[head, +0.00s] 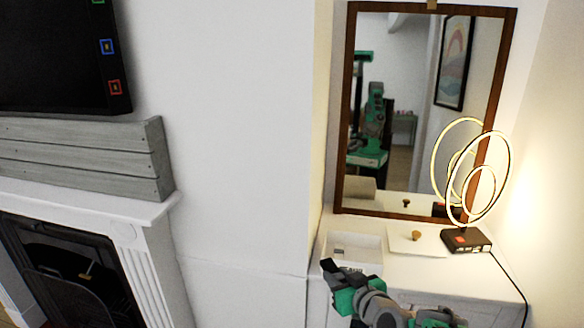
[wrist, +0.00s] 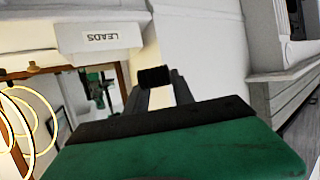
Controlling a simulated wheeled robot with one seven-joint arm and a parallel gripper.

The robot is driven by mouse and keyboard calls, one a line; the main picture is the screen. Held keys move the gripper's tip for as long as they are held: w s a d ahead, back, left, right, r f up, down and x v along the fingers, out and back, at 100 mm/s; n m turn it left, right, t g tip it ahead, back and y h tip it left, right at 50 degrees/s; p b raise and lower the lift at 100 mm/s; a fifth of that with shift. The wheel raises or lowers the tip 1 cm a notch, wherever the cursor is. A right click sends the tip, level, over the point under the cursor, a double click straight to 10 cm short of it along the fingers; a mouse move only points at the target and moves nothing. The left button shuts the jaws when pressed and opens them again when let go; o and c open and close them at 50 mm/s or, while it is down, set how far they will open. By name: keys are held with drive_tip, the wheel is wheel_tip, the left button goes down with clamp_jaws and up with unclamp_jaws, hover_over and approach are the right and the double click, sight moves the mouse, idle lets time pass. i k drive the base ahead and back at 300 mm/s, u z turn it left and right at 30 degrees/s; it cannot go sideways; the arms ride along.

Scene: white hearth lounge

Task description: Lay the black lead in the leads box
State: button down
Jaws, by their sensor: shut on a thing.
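My gripper (head: 332,267) is shut on a small black piece, which I take to be the black lead (wrist: 152,76). In the wrist view the piece sits between the fingertips; any length of cord is hidden or too small to tell. The leads box (head: 370,243) is white and open-topped, on the white cabinet below the mirror. Its label LEADS shows upside down on the box in the wrist view (wrist: 105,37). In the head view my gripper is at the box's near left corner; I cannot tell its height above the rim.
A white lid (head: 400,245) with a wooden knob lies right of the box. A ring lamp (head: 465,240) with a dark base and trailing cord stands further right. A framed mirror (head: 344,130) rises behind. At left are a fireplace (head: 150,240) and a black screen (head: 50,60) with coloured sockets.

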sight(365, 262)
drive_tip(key=k, duration=0.5)
drive_tip(key=u, duration=1.55)
drive_tip(key=i, duration=1)
drive_tip(key=z, duration=1.55)
